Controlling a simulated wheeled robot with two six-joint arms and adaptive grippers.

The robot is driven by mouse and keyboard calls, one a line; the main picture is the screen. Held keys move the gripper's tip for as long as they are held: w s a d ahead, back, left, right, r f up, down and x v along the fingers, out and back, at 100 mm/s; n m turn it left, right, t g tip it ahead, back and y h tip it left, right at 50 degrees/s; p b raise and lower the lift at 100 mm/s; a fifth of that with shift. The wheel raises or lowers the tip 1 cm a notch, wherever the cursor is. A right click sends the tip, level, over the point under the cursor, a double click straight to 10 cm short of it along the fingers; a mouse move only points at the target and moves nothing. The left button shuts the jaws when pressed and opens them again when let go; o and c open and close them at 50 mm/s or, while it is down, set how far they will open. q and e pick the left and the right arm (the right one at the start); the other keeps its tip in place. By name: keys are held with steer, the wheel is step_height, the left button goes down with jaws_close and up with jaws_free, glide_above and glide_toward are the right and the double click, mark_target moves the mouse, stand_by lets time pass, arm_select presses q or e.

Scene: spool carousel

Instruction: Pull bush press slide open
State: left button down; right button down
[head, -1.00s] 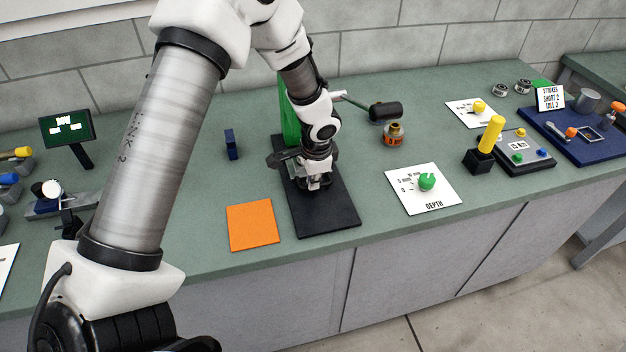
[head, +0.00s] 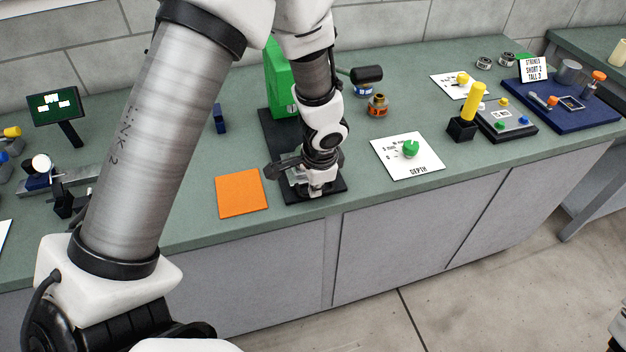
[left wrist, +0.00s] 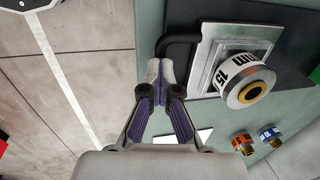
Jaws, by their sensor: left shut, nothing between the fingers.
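The bush press has a green body (head: 280,85) on a black base (head: 270,130), partly hidden by my left arm in the head view. In the left wrist view, the grey slide plate (left wrist: 232,48) carries a white ring marked 15 (left wrist: 230,90) with a brass-coloured centre. A black hooked handle (left wrist: 178,42) sticks out from the plate towards the counter's front edge. My left gripper (left wrist: 160,80) is shut and empty, its tips at the hook's end; contact cannot be told. In the head view, the left gripper (head: 312,190) is low over the base's front end.
An orange mat (head: 242,193) lies left of the base and a white DEPTH card with a green knob (head: 410,149) lies right. The counter's front edge is close to the gripper.

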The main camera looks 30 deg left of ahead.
arm_select(q)
steer(key=shift+s+a+f, duration=0.1)
steer(key=shift+a+f, duration=0.05)
steer(key=shift+f, duration=0.2)
steer(key=c, duration=1.2)
jaws_free()
steer(key=shift+w+a+f, duration=0.15)
steer(key=shift+w+a, duration=0.05)
steer(key=shift+w, duration=0.2)
steer(key=shift+r, duration=0.2)
step_height(320, 180, up, 12)
steer(key=s+d, duration=0.1)
steer(key=shift+s+d+f, duration=0.2)
steer(key=shift+d, duration=0.1)
